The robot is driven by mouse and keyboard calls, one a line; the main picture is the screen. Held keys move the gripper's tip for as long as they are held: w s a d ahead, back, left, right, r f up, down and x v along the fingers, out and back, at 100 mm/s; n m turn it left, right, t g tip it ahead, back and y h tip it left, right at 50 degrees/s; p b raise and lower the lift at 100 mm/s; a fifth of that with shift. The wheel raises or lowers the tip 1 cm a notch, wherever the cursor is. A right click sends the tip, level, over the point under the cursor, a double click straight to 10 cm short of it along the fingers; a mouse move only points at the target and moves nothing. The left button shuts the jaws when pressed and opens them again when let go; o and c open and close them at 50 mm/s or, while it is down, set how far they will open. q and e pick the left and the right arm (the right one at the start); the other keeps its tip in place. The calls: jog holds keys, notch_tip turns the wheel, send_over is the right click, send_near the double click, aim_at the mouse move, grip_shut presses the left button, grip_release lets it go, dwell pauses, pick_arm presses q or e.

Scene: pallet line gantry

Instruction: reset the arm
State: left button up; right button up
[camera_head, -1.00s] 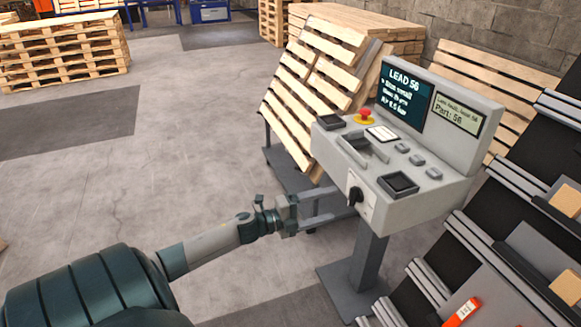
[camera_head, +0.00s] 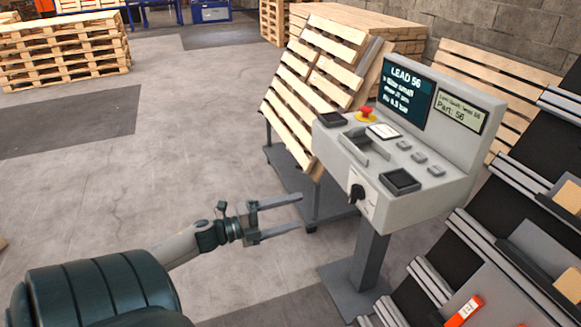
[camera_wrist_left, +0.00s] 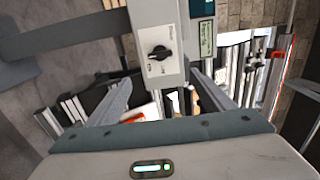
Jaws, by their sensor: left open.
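My left gripper (camera_head: 300,216) is open and empty, left of the control console (camera_head: 425,205) and clear of it. Its two fingers point right, toward the console's post. In the left wrist view the open fingers (camera_wrist_left: 160,90) show with the console's side face (camera_wrist_left: 158,20) beyond them. A black rotary switch (camera_head: 356,193) is on that side face; it also shows in the left wrist view (camera_wrist_left: 159,52). The console has a lit screen reading "LEAD 56" (camera_head: 405,92), a label plate (camera_head: 457,113) reading "Part: 56", and a red button (camera_head: 366,113). My right gripper is not in view.
A tilted wooden pallet (camera_head: 310,85) rests on a grey cart (camera_head: 290,180) behind the console. A sloped rack (camera_head: 500,230) with several bins stands close on the right. Pallet stacks (camera_head: 65,50) are at the back left. The floor to the left is open.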

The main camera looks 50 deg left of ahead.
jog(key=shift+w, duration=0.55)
